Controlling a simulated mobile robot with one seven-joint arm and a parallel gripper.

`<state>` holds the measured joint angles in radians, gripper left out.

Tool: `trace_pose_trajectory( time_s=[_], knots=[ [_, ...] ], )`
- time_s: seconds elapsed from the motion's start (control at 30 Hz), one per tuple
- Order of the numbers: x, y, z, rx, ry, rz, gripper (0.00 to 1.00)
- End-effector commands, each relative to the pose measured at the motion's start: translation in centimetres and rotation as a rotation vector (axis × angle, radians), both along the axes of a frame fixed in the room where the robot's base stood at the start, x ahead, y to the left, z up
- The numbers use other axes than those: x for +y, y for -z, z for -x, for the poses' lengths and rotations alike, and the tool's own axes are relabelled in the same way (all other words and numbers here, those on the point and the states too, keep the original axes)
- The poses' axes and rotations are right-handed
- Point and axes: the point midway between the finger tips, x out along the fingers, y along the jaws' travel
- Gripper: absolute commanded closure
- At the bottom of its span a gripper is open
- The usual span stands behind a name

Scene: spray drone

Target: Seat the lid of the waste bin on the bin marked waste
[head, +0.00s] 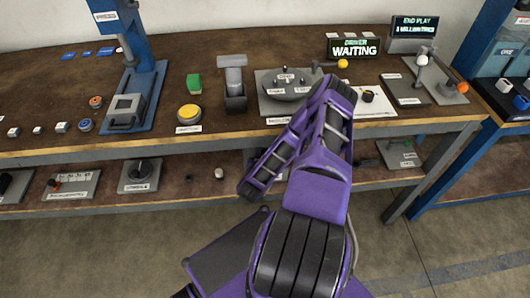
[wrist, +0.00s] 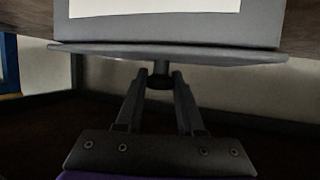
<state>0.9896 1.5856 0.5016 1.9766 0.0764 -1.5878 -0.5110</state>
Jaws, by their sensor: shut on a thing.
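In the wrist view, my gripper (wrist: 159,80) is shut on the short dark knob of a flat grey lid (wrist: 220,54). The lid shows nearly edge-on as a wide thin plate. Directly past it is a grey box-like body (wrist: 265,28) with a blank-looking white panel, probably the waste bin; no waste marking is readable. The lid's edge overlaps this body in the picture, and I cannot tell whether they touch. In the head view my purple arm hides my gripper, and I cannot make out the lid or the bin there.
The workbench (head: 60,105) holds a blue press (head: 140,80), a yellow button (head: 189,113), a round fixture (head: 287,85) and a lit waiting sign (head: 354,48). A lower shelf (head: 105,195) carries a dial box (head: 140,174) and other devices. Open floor lies in front.

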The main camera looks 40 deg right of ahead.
Motion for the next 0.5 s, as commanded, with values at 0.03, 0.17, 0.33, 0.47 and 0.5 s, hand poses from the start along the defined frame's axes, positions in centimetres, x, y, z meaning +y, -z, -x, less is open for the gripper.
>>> trace_pose_trajectory(
  time_s=[0.03, 0.17, 0.33, 0.47, 0.5],
  knots=[
    [-0.02, -0.01, 0.00, 0.000, 0.000, 0.000, 1.00],
    [-0.02, -0.01, 0.00, 0.000, 0.000, 0.000, 0.61],
    [0.00, 0.00, 0.00, 0.000, 0.000, 0.000, 0.31],
    [0.00, 0.01, 0.01, 0.000, 0.000, 0.000, 0.28],
    [0.00, 0.01, 0.01, 0.000, 0.000, 0.000, 0.28]
  ],
)
